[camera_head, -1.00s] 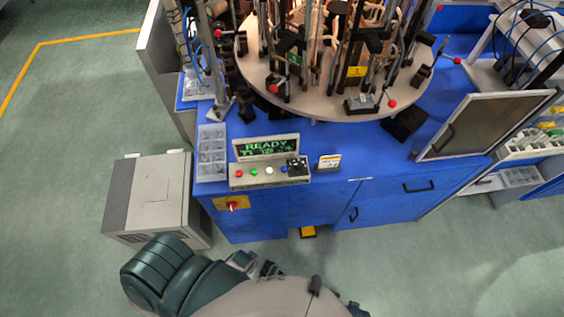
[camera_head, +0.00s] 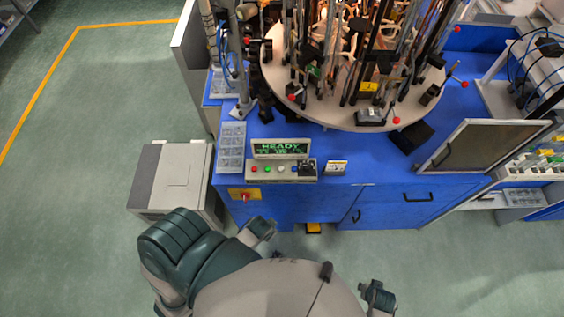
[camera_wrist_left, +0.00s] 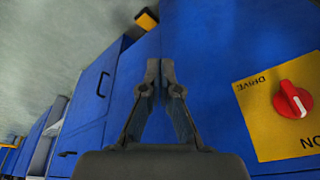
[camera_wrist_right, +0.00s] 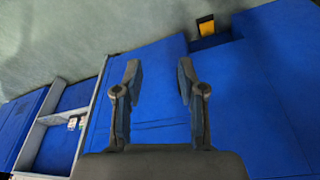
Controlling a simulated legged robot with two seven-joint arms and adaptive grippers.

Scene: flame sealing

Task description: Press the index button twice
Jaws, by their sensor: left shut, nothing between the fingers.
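The control panel (camera_head: 282,171) stands on the front edge of the blue machine table. It carries a red button (camera_head: 254,169), a green button (camera_head: 267,169), a white button (camera_head: 281,168) and a dark block at its right end. Labels are too small to read, so I cannot tell which is the index button. The green display (camera_head: 281,148) above reads READY. My left gripper (camera_wrist_left: 160,72) is shut and empty in front of the blue cabinet, beside the red switch. My right gripper (camera_wrist_right: 158,72) is open and empty, facing the blue cabinet. Neither touches the panel.
A red rotary switch (camera_wrist_left: 292,98) on a yellow DRIVE plate is on the cabinet front below the panel. A round turntable (camera_head: 345,112) with fixtures stands behind. A grey box (camera_head: 175,178) stands on the floor at left.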

